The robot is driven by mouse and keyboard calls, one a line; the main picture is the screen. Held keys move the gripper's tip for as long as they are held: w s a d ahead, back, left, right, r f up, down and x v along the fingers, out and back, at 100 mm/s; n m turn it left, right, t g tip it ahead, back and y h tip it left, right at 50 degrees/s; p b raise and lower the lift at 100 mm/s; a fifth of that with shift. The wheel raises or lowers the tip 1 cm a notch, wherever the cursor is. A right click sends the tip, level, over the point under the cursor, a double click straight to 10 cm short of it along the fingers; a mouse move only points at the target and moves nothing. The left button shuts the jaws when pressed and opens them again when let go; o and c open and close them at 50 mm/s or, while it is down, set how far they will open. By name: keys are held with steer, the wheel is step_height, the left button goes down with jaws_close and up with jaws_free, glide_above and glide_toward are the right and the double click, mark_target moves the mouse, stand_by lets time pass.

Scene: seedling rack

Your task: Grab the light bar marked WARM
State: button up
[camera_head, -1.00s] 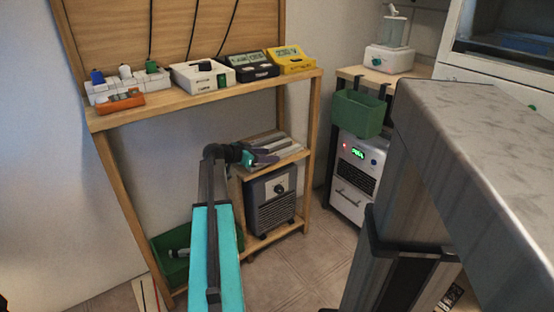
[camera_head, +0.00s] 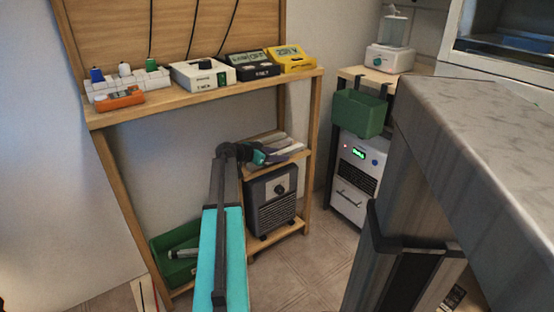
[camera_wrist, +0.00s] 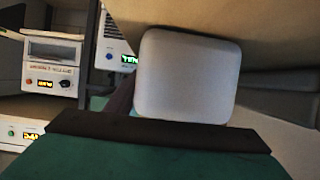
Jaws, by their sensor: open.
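Several grey, flat bars (camera_head: 285,146) lie on the small middle shelf under the bench in the head view. They look like light bars, but I cannot read a WARM mark on any of them. My gripper (camera_head: 262,157) is at the left end of this shelf, close to the bars; its jaws are open, and contact cannot be told. In the wrist view a pale grey, rounded block (camera_wrist: 188,75) fills the middle, close to the camera; I cannot tell what it is. Another pale bar (camera_head: 184,253) lies in the green bin at the lower left.
The wooden bench (camera_head: 205,104) passes above my gripper and carries several instruments. A grey boxy unit (camera_head: 272,200) stands under the middle shelf. The green bin (camera_head: 160,247) stands low on the left. A grey metal surface (camera_head: 480,110) fills the right.

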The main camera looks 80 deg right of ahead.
mark_target(277, 153)
stand_by(0.3)
jaws_close()
steer(key=shift+r, duration=0.2)
steer(key=shift+r+p, duration=0.65)
steer(key=shift+r, duration=0.9)
steer(key=s+a+r+p, duration=0.1)
steer(key=s+a+p, duration=0.1)
steer(key=a, duration=1.3)
steer(key=shift+s+a+r, duration=0.15)
steer(key=shift+a+r, duration=0.15)
steer(key=shift+a, duration=0.1)
steer(key=shift+r, duration=0.15)
